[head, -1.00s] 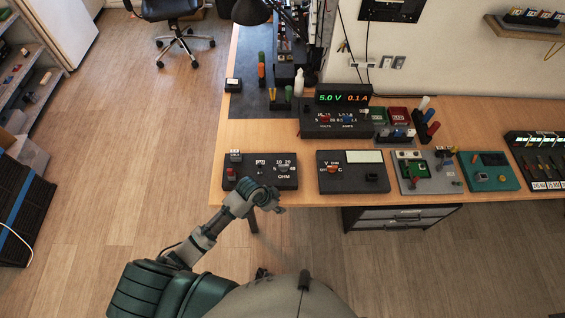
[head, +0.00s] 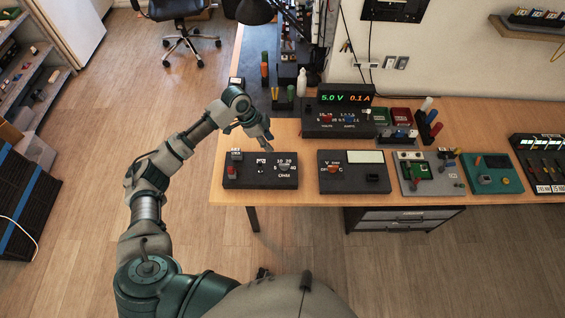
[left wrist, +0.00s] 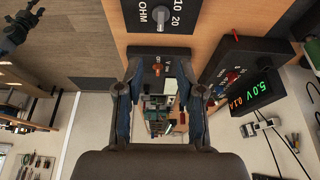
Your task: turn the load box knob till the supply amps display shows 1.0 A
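The load box (head: 247,183) is a black box marked OHM, lying at the table's front left in the head view. Its grey knob (head: 284,167) sits at the right, by the 10 and 20 marks. The knob shows at the top of the left wrist view (left wrist: 161,14). The supply display (head: 346,98) reads 5.0 V in green and 0.1 A in orange. My left gripper (head: 266,142) is above the box's back edge, apart from the knob. In the left wrist view its fingers (left wrist: 159,68) are spread, with nothing held. My right gripper is not in view.
A black box with an orange knob (head: 334,168) is right of the load box. The supply (head: 313,127) stands behind it. Other boards and a green box (head: 488,180) lie farther right. A bottle (head: 302,82) and screwdrivers stand at the back left.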

